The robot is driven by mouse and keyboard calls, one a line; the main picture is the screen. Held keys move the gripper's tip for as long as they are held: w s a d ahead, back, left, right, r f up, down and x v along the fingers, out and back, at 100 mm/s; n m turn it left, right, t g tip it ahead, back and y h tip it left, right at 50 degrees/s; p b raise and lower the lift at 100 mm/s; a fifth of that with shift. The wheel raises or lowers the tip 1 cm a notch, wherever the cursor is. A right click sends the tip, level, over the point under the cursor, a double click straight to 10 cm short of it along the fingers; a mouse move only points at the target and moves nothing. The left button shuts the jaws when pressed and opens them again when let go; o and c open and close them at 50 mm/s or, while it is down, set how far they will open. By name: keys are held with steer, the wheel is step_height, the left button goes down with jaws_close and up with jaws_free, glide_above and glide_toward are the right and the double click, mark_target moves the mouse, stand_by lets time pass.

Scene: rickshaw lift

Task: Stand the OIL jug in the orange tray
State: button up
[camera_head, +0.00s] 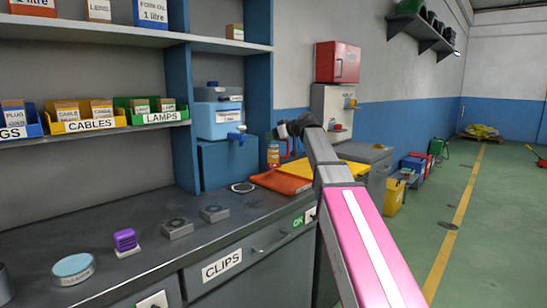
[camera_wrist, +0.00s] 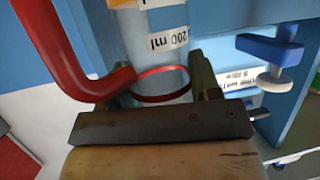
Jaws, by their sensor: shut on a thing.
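My gripper (camera_head: 292,128) is at the end of my arm, above the back of the bench in the head view. In the wrist view my gripper (camera_wrist: 158,80) has its fingers on both sides of a pale bluish jug (camera_wrist: 158,50) with a red ring and a label ending in "200 ml". A thick red curved tube stands at its left. The word OIL is not readable, and most of the jug is out of view. The orange tray (camera_head: 281,181) lies flat on the bench below my gripper, partly hidden by my arm.
A yellow tray (camera_head: 352,168) adjoins the orange tray on the right. A blue dispenser with a tap (camera_head: 218,115) stands at left.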

mark_target(274, 150)
steer(key=shift+f, duration=3.15)
steer(key=o, duration=1.3)
steer(key=shift+o, duration=0.2)
steer(key=v, duration=1.2)
